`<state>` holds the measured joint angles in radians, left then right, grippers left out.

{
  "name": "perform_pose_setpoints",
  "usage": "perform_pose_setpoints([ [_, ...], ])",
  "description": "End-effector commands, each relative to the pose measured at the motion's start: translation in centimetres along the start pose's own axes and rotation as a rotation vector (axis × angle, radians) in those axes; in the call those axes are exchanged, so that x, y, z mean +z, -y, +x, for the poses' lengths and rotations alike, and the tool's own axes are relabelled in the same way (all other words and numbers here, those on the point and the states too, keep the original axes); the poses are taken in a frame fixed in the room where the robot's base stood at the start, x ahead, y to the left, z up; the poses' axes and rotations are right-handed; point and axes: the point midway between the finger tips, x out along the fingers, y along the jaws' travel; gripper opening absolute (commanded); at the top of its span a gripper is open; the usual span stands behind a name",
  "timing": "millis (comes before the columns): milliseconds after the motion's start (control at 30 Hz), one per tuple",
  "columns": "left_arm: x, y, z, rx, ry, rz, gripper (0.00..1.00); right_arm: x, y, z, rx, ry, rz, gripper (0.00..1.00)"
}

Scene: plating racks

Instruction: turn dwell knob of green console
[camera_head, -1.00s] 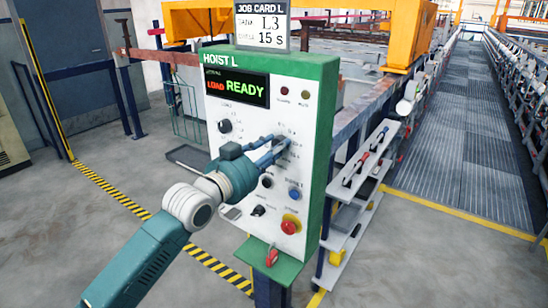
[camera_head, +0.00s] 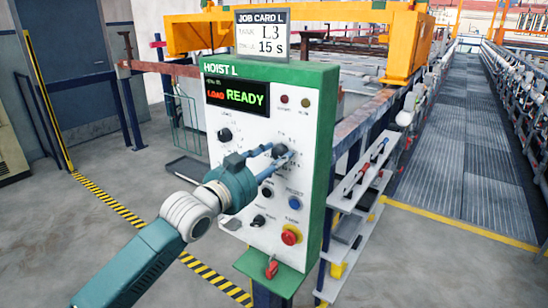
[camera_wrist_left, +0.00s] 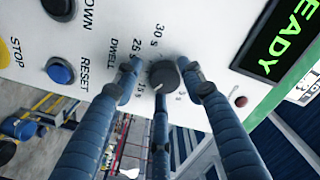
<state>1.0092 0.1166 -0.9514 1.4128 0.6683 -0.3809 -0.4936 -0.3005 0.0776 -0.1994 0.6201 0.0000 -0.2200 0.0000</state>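The green console (camera_head: 325,120) labelled HOIST L stands upright with a white face and a READY display. Its dwell knob (camera_wrist_left: 164,75) is black and round, with marks such as 25 s and 30 s around it in the left wrist view. My left gripper (camera_head: 277,152) is at this knob, coming from the lower left. In the left wrist view my left gripper (camera_wrist_left: 164,88) is open, with two fingertips on opposite sides of the knob and the third below it. A gap shows beside the left fingertip; I cannot tell whether the others touch. My right gripper is out of view.
A job card (camera_head: 263,36) above the console reads L3 and 15 s. The console also carries another black knob (camera_head: 225,135), a blue reset button (camera_head: 293,201) and a red stop button (camera_head: 291,236). A shelf rack (camera_head: 352,205) stands to its right. Floor at left is clear.

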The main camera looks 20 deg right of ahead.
Motion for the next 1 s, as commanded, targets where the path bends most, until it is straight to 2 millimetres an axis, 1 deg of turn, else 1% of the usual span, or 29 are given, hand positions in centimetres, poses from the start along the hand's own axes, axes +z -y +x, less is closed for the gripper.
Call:
perform_pose_setpoints([
  [233,-0.3,0.2,0.0,-0.004,-0.007,0.000,0.50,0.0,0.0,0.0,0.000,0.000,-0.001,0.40],
  [300,-0.4,0.2,-0.1,-0.004,-0.008,0.000,0.50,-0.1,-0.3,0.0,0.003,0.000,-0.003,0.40],
  [367,-0.4,0.3,-0.3,-0.005,-0.008,0.000,0.50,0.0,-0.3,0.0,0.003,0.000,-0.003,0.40],
  [467,-0.3,0.3,-1.2,-0.005,-0.009,0.000,0.50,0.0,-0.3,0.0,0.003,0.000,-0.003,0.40],
  [567,-0.2,0.2,-2.9,-0.005,-0.008,0.000,0.50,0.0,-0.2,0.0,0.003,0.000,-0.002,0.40],
  [800,-0.1,0.2,-8.1,-0.004,-0.005,0.001,0.50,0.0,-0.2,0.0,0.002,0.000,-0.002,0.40],
  [900,0.0,0.2,-9.8,-0.004,-0.005,0.000,0.50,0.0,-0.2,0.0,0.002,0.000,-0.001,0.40],
  [1000,0.0,0.2,-11.1,-0.004,-0.004,0.000,0.50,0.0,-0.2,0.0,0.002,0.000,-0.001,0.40],
])
